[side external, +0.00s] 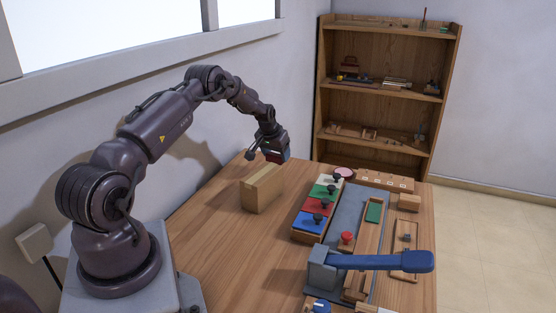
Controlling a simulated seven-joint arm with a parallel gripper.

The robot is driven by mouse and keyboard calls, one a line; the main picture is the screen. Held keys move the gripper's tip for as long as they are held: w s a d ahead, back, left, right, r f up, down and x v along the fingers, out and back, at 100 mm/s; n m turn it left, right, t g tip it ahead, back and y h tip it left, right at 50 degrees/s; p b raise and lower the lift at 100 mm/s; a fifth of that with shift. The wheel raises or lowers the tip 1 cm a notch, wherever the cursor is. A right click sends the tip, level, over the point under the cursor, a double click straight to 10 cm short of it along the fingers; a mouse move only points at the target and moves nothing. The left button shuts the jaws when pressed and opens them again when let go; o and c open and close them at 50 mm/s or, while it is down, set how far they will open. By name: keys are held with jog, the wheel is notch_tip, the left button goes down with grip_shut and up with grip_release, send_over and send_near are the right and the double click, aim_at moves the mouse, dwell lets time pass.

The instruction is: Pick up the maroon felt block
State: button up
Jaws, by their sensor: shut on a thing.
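My gripper (268,152) is at the far left of the table, raised above the tabletop beyond the tan wooden block. It is shut on a small dark reddish piece that looks like the maroon felt block (272,155). The jaws hide most of it, and it is small in this view. No other maroon block shows on the table.
A tan wooden block (262,188) stands below my gripper. A board with green, white, red and blue panels and black knobs (318,205) lies to its right. A blue-handled lever press (375,262) stands in front. A shelf (385,90) stands behind. The table's left front is clear.

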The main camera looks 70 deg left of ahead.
aim_at(275, 155)
jog(key=r, duration=0.1)
jog(key=s+d+r, duration=0.2)
jog(key=r, duration=0.1)
jog(key=s+d+r, duration=0.1)
jog(key=s+d, duration=0.1)
jog(key=s+d+r, duration=0.1)
jog(key=s+d, duration=0.1)
jog(key=s+d+r, duration=0.2)
jog(key=s, duration=0.1)
jog(key=shift+d, duration=0.25)
jog(key=shift+w, duration=0.1)
